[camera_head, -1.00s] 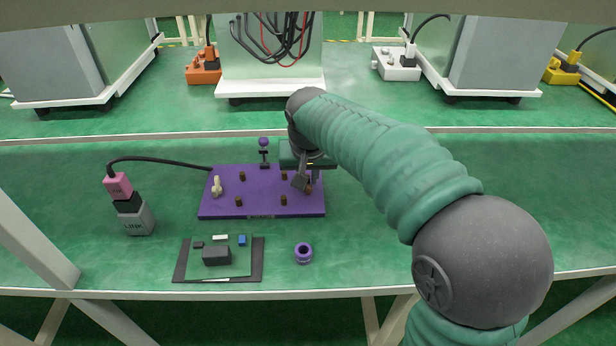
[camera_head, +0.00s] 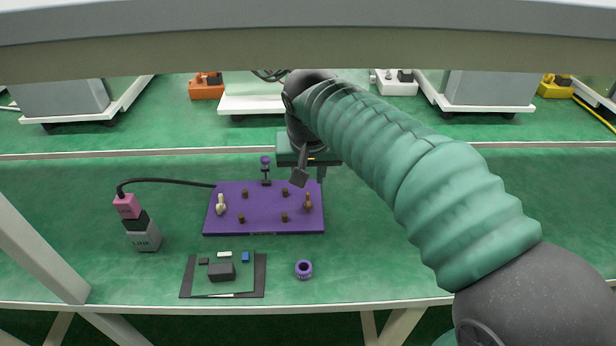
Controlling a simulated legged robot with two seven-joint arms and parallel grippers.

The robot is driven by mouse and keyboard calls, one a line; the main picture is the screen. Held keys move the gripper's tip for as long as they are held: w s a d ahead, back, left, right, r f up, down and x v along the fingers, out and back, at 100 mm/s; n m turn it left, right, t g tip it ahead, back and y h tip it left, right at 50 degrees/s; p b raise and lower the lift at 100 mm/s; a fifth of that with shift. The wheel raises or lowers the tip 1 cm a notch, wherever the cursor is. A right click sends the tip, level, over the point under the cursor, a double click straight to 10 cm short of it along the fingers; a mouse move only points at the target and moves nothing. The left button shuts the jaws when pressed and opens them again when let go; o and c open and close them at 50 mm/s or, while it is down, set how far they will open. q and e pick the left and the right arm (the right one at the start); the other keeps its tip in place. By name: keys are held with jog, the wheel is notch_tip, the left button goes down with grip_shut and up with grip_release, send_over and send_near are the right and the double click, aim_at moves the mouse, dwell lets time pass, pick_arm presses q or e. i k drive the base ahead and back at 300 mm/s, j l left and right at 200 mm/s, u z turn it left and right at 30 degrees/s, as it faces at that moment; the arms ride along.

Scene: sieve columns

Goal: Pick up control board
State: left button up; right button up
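The control board (camera_head: 237,282) lies flat near the front edge of the table, left of centre. It is a green board with a black block (camera_head: 221,271), a white part and a blue part, set on a dark frame. My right gripper (camera_head: 311,178) is well behind and to the right of it, over the back right corner of a purple plate (camera_head: 262,222). Its fingers look apart, with nothing seen between them. My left gripper is not in view.
The purple plate bears several brown posts, a cream peg (camera_head: 221,205) and a brown peg (camera_head: 308,202). A purple ring (camera_head: 304,269) lies right of the board. A pink plug with cable (camera_head: 127,206) and grey block stand left.

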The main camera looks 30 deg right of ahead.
aim_at(226, 272)
jog(key=k, duration=1)
